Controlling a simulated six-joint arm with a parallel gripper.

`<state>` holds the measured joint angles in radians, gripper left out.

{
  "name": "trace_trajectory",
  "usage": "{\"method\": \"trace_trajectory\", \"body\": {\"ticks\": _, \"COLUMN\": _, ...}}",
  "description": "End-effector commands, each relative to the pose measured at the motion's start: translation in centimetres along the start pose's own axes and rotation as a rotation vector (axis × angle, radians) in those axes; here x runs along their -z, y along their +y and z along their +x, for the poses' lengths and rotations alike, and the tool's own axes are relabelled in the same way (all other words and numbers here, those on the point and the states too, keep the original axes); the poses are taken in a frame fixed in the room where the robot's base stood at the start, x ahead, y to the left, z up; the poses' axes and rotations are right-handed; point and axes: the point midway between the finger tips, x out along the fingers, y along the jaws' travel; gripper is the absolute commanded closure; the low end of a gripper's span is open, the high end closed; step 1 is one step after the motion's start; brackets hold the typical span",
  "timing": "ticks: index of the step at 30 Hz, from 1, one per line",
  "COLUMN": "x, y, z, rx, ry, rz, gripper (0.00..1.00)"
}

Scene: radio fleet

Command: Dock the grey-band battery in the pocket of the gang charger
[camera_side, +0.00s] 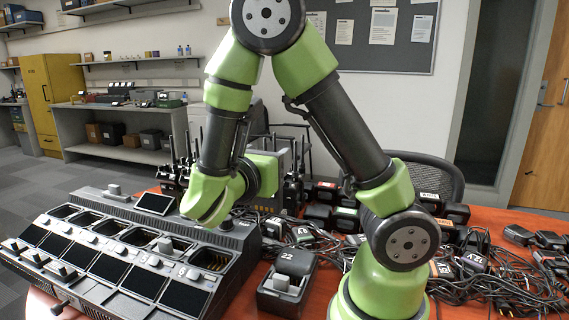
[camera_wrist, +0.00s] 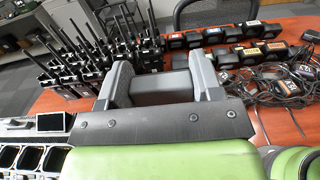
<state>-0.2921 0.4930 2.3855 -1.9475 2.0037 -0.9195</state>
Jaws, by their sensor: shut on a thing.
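The gang charger (camera_side: 120,290) is a long dark unit at the left of the side view, with a row of open pockets and dark screens. Part of the charger (camera_wrist: 12,135) also shows at the lower left of the wrist view. My gripper (camera_wrist: 162,82) is shut on a dark grey block, the battery (camera_wrist: 165,92), held between its two fingers. No band on it can be made out clearly. In the side view my gripper (camera_side: 286,155) is behind my wrist, raised beyond the charger's right end, and the battery is hard to see.
A small single charger marked 22 (camera_side: 288,296) stands right of the gang charger. Upright radios with antennas (camera_wrist: 85,65) stand at the back left of the red table. Dark batteries with coloured bands (camera_wrist: 235,35) stand in rows behind. Tangled cables (camera_side: 500,275) cover the right.

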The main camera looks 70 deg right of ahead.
Motion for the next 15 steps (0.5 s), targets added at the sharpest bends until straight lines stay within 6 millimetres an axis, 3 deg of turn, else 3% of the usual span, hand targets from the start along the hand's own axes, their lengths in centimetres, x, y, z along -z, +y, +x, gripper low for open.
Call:
{"method": "trace_trajectory", "body": {"ticks": 8, "x": 0.6, "y": 6.2, "z": -1.2, "rx": -0.014, "ry": 0.011, "rz": 0.001, "gripper": 0.68}}
{"method": "trace_trajectory", "body": {"ticks": 15, "x": 0.7, "y": 13.0, "z": -2.1, "rx": -0.021, "ry": 0.009, "rz": 0.0, "gripper": 0.68}}
